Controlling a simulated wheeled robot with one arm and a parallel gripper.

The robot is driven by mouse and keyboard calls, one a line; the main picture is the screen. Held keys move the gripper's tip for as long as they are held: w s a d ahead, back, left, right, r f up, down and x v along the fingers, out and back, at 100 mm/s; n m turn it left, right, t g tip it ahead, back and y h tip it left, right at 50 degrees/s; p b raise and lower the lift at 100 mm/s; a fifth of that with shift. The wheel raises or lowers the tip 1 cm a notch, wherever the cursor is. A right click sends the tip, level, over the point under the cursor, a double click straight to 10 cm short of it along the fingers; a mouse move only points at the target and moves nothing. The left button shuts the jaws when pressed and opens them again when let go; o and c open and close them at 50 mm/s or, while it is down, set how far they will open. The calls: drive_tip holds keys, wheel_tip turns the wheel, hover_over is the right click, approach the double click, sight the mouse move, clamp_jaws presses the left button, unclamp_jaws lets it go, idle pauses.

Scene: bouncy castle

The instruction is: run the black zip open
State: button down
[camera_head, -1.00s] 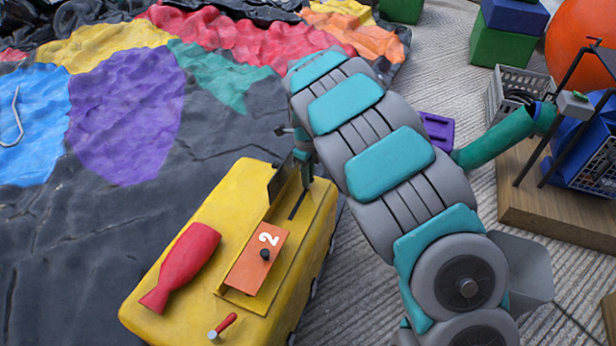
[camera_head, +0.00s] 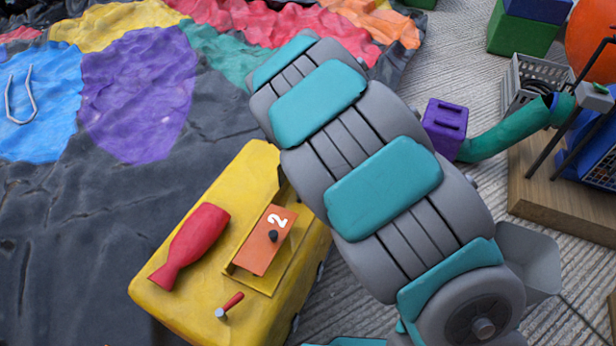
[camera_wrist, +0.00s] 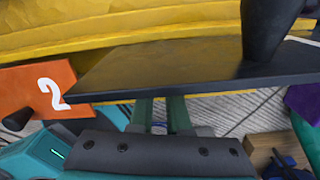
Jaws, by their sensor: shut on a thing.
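In the wrist view, my gripper (camera_wrist: 160,113) shows two teal fingers. Their tips are hidden behind a dark, flat, black-edged plate (camera_wrist: 190,68), which looks like part of the black zip. A dark upright post (camera_wrist: 266,28) stands at its right end, in front of a yellow surface. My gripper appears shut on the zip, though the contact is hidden. In the head view, my arm covers the gripper and the zip at the right side of the yellow case (camera_head: 170,290).
An orange plate marked 2 (camera_head: 264,252) with a dark knob, a red bottle-shaped piece (camera_head: 192,243) and a small red-handled lever (camera_head: 230,303) are on the case. A purple block (camera_head: 444,128) and green tube (camera_head: 505,134) lie right of my arm.

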drive_tip(key=shift+s, duration=0.2)
drive_tip(key=c, duration=0.9)
unclamp_jaws()
drive_tip(key=shift+a, duration=0.1)
drive_tip(key=shift+w+r, duration=0.1)
drive_tip(key=shift+r, duration=0.45)
wheel_tip(320, 180, up, 7)
drive_tip(key=shift+f, duration=0.15)
